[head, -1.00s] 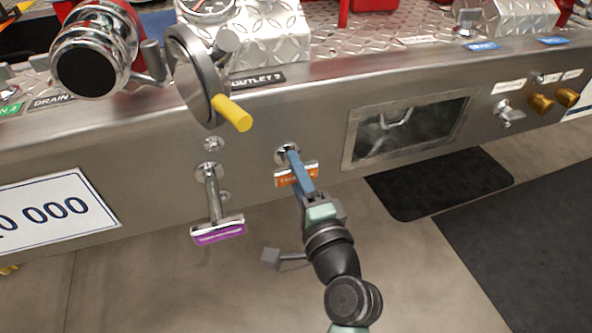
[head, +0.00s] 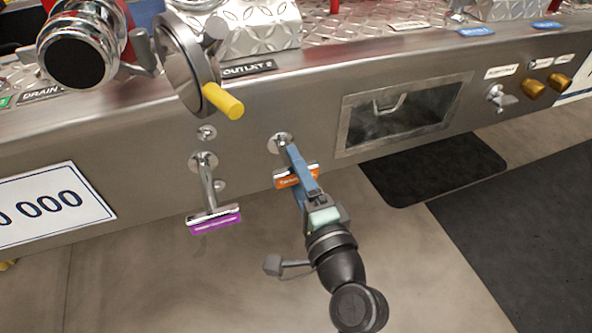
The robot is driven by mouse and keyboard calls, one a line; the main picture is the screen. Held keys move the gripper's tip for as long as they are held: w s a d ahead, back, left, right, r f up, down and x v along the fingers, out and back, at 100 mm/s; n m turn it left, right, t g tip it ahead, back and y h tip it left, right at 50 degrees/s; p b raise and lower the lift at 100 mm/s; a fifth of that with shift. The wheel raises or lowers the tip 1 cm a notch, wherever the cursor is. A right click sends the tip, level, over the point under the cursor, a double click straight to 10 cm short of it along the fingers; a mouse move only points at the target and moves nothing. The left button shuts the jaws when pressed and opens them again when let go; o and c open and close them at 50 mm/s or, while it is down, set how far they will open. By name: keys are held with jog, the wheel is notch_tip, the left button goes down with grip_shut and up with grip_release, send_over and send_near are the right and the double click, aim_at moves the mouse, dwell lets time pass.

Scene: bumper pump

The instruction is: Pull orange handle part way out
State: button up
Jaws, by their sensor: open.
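The orange handle (head: 287,181) is a T-shaped pull on the steel panel, seen in the head view just right of centre-left. Its rod meets a round plate (head: 276,140) on the panel. My gripper (head: 294,160) is at the handle, with its blue fingers reaching over and across it toward the panel. The fingers are open, one passing above the handle and another showing below it. They hide part of the handle and most of its rod. I cannot tell whether the fingers touch it.
A purple handle (head: 214,220) sticks out to the left. A wheel with a yellow knob (head: 222,101) is above it. A framed recess (head: 403,113) and brass knobs (head: 533,88) are to the right. The floor in front is clear, with dark mats (head: 430,178).

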jog(key=p+v, duration=0.2)
jog(key=v, duration=1.1)
